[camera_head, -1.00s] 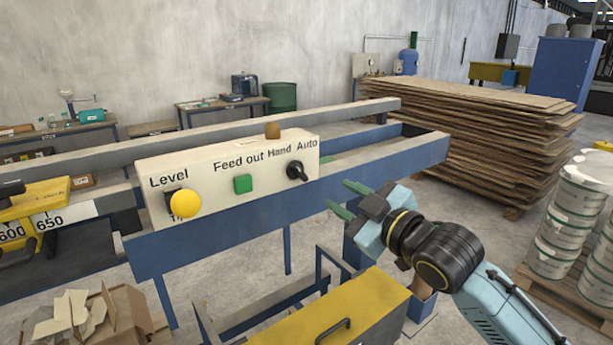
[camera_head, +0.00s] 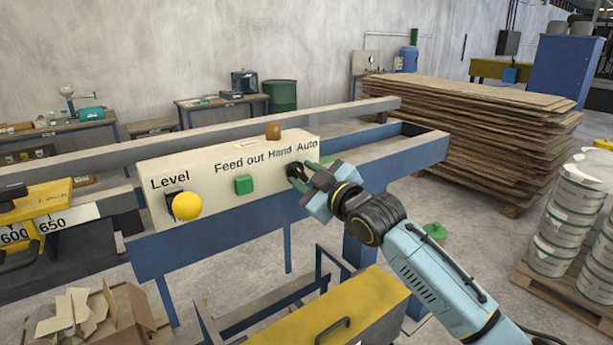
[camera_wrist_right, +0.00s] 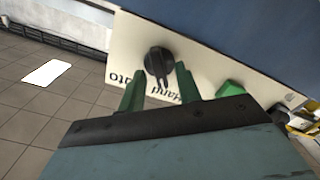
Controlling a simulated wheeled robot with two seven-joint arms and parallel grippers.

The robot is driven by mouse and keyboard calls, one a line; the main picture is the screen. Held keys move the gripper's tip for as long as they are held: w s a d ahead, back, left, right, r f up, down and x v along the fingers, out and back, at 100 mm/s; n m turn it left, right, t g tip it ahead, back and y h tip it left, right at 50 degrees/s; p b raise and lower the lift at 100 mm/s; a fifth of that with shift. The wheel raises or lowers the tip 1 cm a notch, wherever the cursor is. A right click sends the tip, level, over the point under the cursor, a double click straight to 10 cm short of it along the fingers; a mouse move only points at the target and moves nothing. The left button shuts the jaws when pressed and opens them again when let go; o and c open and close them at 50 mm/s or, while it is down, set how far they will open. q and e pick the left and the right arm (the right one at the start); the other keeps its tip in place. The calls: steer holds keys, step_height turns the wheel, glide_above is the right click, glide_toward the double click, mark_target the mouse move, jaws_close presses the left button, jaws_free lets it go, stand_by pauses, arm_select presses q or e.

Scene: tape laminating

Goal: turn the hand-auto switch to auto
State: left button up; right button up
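The hand-auto switch (camera_head: 296,170) is a black round knob on the cream control panel (camera_head: 215,186), below the words Hand and Auto. My right gripper (camera_head: 304,174) is at the switch in the head view, partly covering it. In the right wrist view the panel appears upside down, and the black switch (camera_wrist_right: 158,62) lies at the tips of the two green fingers of my right gripper (camera_wrist_right: 159,76). The fingers are open, one on each side of the knob, with gaps showing; I cannot tell whether either touches it. My left gripper is not in view.
The panel also carries a green Feed out button (camera_head: 243,185) and a yellow Level button (camera_head: 187,206). A blue frame (camera_head: 225,222) runs below it. A yellow-topped cabinet (camera_head: 330,310) stands below. Stacked boards (camera_head: 460,135) stand behind at the right.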

jaws_close()
stand_by(0.3)
steer(key=shift+r+m+p, duration=0.1)
steer(key=shift+m+p, duration=0.95)
steer(key=shift+m, duration=0.15)
steer(key=m+p, duration=0.2)
steer(key=m, duration=0.1)
steer(key=m+p, duration=0.1)
steer(key=m, duration=0.3)
steer(key=shift+d+p, duration=0.1)
steer(key=shift+p, duration=0.25)
steer(key=shift+w+m+p, duration=0.1)
steer(key=shift+m+p, duration=0.6)
steer(key=shift+m, duration=1.6)
